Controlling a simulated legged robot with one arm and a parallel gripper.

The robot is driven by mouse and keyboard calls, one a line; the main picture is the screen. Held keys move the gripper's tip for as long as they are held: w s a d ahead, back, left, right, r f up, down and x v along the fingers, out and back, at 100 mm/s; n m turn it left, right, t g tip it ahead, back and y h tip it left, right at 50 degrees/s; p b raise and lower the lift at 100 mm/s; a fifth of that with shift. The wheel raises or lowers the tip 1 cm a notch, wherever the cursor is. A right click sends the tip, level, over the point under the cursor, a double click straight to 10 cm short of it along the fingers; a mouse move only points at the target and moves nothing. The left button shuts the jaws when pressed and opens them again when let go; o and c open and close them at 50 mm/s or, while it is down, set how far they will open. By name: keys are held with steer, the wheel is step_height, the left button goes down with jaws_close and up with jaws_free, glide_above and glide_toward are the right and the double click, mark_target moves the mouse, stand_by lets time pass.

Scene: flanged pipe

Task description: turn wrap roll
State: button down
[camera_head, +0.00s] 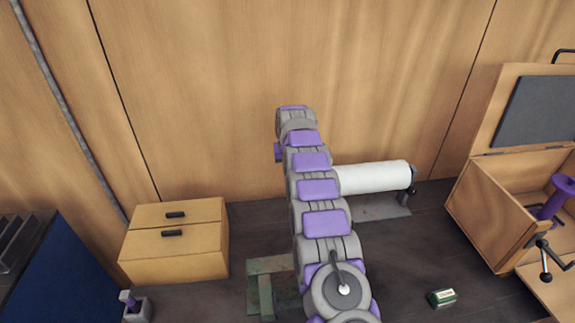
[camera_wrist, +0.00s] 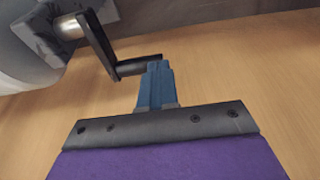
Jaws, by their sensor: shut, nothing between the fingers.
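The white wrap roll (camera_head: 372,177) lies level on a low grey stand (camera_head: 378,208) by the wooden wall, right of my arm. Its left end is hidden behind my arm. In the wrist view, part of the roll (camera_wrist: 22,62) shows at the upper left, with a metal shaft and a dark crank handle (camera_wrist: 98,45) whose grip points right. My gripper (camera_wrist: 155,68) has its blue fingers shut and empty, with the tips right at the free end of the grip. I cannot tell whether they touch. In the head view the fingers are hidden.
A wooden drawer box (camera_head: 176,243) stands on the left. An open wooden chest (camera_head: 500,210) with a purple-handled part stands on the right. A small green box (camera_head: 442,298) lies on the dark floor. A greenish metal frame (camera_head: 262,285) sits beside my arm's lower part.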

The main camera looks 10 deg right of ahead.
steer(key=shift+w+f+p, duration=0.3)
steer(key=shift+f+p, duration=0.05)
steer(key=shift+p, duration=1.1)
steer(key=shift+w+f+p, duration=0.15)
steer(key=shift+p, duration=0.25)
steer(key=shift+p+x, duration=1)
steer(key=shift+x, duration=0.2)
steer(key=shift+s+p+x, duration=0.25)
steer(key=shift+x, duration=0.8)
steer(key=shift+s+p+x, duration=0.25)
steer(key=shift+x, duration=0.75)
steer(key=shift+s+f, duration=0.2)
steer(key=shift+f, duration=0.05)
steer(key=s+r+t+b, duration=0.1)
steer(key=s+r+b, duration=0.2)
steer(key=r, duration=0.4)
steer(key=s+r+t+b, duration=0.2)
steer(key=s+r+b, duration=0.1)
steer(key=r, duration=0.5)
steer(key=shift+s+d+t+b, duration=0.3)
steer(key=shift+s+d, duration=0.15)
steer(key=shift+s, duration=0.2)
